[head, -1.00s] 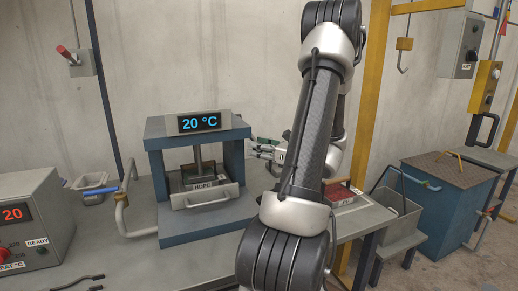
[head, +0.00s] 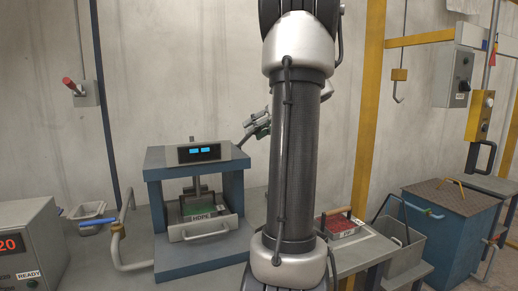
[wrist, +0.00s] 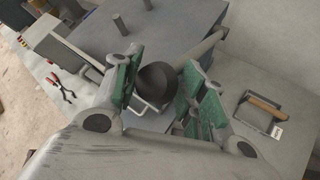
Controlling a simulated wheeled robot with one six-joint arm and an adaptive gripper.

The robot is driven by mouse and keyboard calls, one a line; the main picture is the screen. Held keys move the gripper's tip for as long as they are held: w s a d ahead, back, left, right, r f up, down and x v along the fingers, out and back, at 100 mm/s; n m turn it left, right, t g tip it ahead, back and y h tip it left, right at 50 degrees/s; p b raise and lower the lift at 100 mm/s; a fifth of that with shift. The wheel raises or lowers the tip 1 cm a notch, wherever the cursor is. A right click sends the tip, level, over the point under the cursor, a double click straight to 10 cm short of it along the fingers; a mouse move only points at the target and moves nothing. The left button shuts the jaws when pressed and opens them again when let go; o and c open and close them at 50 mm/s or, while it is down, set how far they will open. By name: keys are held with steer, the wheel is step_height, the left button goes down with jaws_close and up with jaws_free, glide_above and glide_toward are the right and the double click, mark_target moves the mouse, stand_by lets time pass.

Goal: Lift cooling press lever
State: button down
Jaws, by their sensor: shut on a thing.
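The cooling press (head: 235,195) is a blue frame with a display on top showing two blue blocks. Inside it sits a metal mould (head: 200,228) labelled HDPE, with green material visible under the press plate. My gripper (head: 258,128) is raised just above and right of the press's top right corner, partly hidden by my arm. In the wrist view my gripper's green-padded fingers (wrist: 158,88) are around the dark round knob (wrist: 158,78) of the press lever. The lever's grey rod (wrist: 207,46) runs up and right from the knob.
A tray of red material (head: 340,224) and a grey bin (head: 400,250) stand right of my arm. A blue chest (head: 450,215) is further right. A grey heater box (head: 25,240) stands at left. Red pliers (wrist: 62,88) show in the wrist view.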

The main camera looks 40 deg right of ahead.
steer(key=w+d+r, duration=0.2)
steer(key=w+r, duration=0.5)
steer(key=r, duration=0.2)
steer(key=shift+w+d+g, duration=0.3)
steer(key=shift+w, duration=0.05)
steer(key=c, duration=1.2)
jaws_free()
steer(key=shift+c, duration=0.2)
steer(key=o, duration=0.3)
steer(key=shift+w+f, duration=0.15)
steer(key=shift+w, duration=0.15)
steer(key=shift+s, duration=0.15)
